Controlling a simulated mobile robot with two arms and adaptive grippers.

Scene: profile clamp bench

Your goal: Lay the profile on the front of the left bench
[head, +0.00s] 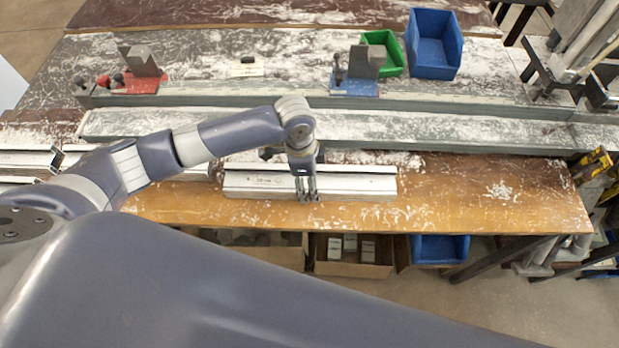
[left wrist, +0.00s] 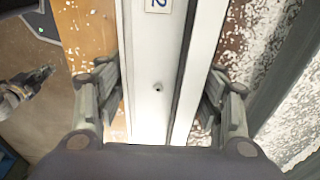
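A pale silver profile (head: 350,183) lies along the front of the wooden bench (head: 470,195). In the left wrist view the profile (left wrist: 150,60) runs up the middle and bears a label with a 2. My left gripper (head: 307,196) points down over it in the head view. Its fingers (left wrist: 165,105) stand open on both sides of the profile. A strip of wood shows between the left finger and the profile; the right finger is close to the other edge. Part of what looks like my right gripper (left wrist: 38,80) shows at the left edge, its fingers unclear.
More profiles (head: 28,160) lie at the left. Behind run long grey beams (head: 430,130) with a red clamp block (head: 135,85) and a blue one (head: 353,89). Green (head: 392,57) and blue bins (head: 433,50) stand at the back. The bench's right front is clear.

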